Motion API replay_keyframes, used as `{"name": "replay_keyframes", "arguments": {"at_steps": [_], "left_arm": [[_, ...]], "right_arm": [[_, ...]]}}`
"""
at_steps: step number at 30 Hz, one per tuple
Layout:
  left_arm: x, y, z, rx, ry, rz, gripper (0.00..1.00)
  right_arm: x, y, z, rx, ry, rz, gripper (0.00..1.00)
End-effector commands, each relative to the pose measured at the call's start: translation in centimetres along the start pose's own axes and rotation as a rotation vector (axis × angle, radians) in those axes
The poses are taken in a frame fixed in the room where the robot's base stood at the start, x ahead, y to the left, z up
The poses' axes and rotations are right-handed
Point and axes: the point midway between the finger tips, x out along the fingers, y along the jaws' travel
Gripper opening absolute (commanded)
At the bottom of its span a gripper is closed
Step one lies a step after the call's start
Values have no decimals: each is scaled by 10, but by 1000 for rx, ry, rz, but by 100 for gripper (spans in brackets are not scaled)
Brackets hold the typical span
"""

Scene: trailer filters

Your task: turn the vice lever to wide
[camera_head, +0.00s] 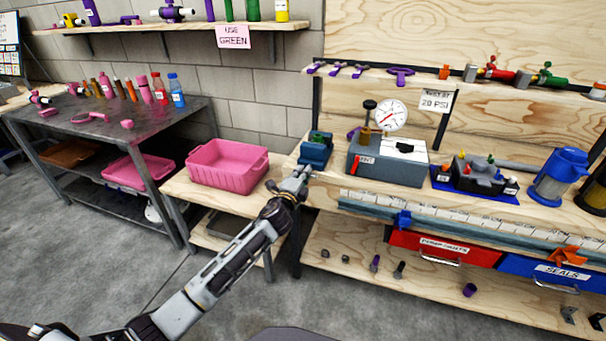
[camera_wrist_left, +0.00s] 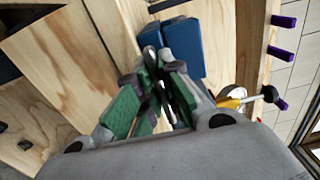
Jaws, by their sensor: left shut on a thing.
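The blue vice (camera_head: 315,151) stands at the left end of the workbench, and its blue body shows at the top of the left wrist view (camera_wrist_left: 184,48). My left gripper (camera_head: 298,178) reaches its front side from below. In the left wrist view, my green-padded fingers (camera_wrist_left: 158,98) are closed around the thin dark and silver vice lever (camera_wrist_left: 152,62). The lever runs up from between the pads toward the vice. In the head view the gripper hides most of the lever, so its exact angle is hard to tell. My right gripper is in neither view.
A pink bin (camera_head: 228,165) stands on the lower wooden table left of the vice. A grey test box with a gauge (camera_head: 388,160) stands just right of it. A ruler rail (camera_head: 440,221) runs along the bench front. The floor (camera_head: 110,265) at left is clear.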

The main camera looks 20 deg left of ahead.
Motion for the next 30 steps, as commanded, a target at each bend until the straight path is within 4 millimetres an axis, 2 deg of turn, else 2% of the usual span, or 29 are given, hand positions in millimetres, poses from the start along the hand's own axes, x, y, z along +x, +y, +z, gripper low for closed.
{"name": "replay_keyframes", "arguments": {"at_steps": [15,16,21,30], "left_arm": [[0,2,1,-31,-2,4,0],[0,2,1,-31,-2,4,11],[0,2,0,-30,-1,2,30],[0,1,0,-28,0,1,30]], "right_arm": [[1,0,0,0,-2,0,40],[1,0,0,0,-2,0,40],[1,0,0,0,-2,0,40],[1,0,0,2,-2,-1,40]]}}
